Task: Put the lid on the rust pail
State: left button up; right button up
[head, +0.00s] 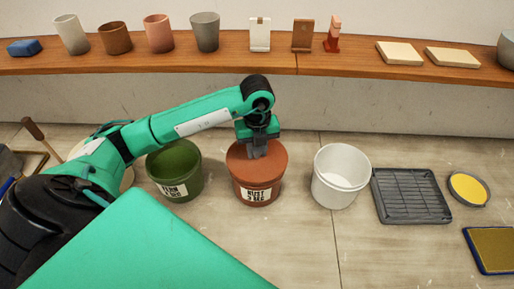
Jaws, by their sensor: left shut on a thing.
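The rust pail (257,192) stands upright on the floor near the middle of the head view, with a white label reading RUST on its front. A flat rust-coloured disc, which looks like the lid (276,160), covers its mouth. I cannot tell whether it is pressed down or just above the rim. My left gripper (257,153) points down over the middle of the disc and is shut on it, apparently at a knob or handle that the fingers hide. My right gripper is not in view.
A green pail (175,182) stands close on the left under my arm, and a white open pail (338,190) on the right. A grey grid tray (411,218) and a yellow round dish (468,189) lie further right. A wooden shelf (230,62) with cups and blocks runs behind.

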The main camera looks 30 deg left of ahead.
pick_arm(q)
jog(key=shift+f+b, duration=0.7)
jog(key=shift+f, duration=0.05)
jog(key=o, duration=1.1)
